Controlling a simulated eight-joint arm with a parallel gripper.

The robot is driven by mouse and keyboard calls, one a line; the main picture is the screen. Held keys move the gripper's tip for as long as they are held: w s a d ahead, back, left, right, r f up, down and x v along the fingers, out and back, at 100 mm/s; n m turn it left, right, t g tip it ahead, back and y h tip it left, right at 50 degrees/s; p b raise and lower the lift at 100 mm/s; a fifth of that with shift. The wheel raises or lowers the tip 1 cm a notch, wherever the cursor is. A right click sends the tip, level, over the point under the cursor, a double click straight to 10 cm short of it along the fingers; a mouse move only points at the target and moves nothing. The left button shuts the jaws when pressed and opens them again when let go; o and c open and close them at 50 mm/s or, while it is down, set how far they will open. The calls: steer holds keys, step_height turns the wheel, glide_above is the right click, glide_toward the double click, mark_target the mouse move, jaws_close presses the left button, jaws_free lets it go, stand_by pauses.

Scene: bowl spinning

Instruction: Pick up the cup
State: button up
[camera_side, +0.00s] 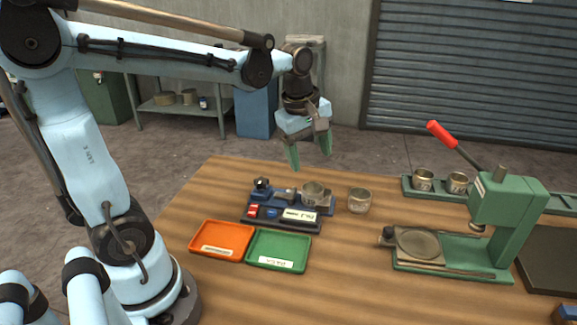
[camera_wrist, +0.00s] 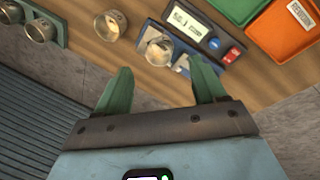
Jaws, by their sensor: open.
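My gripper (camera_side: 309,153) is open and empty, held above the far side of the table with its green fingers pointing down; the fingers also show in the wrist view (camera_wrist: 164,82). A metal cup (camera_side: 359,200) stands on the bare wood; it shows in the wrist view (camera_wrist: 110,26) at the upper left. Another metal cup (camera_side: 313,193) sits on the blue and black device (camera_side: 281,221), and shows in the wrist view (camera_wrist: 160,52) just beyond the fingertips. Two more cups, a left one (camera_side: 423,179) and a right one (camera_side: 457,183), stand on a green rail. I cannot tell which cup is meant.
An orange tray (camera_side: 196,246) and a green tray (camera_side: 253,262) lie at the front left. A green press (camera_side: 509,222) with a red-tipped lever and a round plate stands at the right. The wooden table (camera_side: 345,285) is clear at front centre.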

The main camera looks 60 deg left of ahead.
mark_target(311, 188)
steer(key=w+a+f+n+g, duration=0.2)
steer(key=w+a+n, duration=0.25)
steer(key=n, duration=0.55)
step_height(311, 188, down, 12)
steer(key=shift+f, duration=0.1)
steer(key=c, duration=0.7)
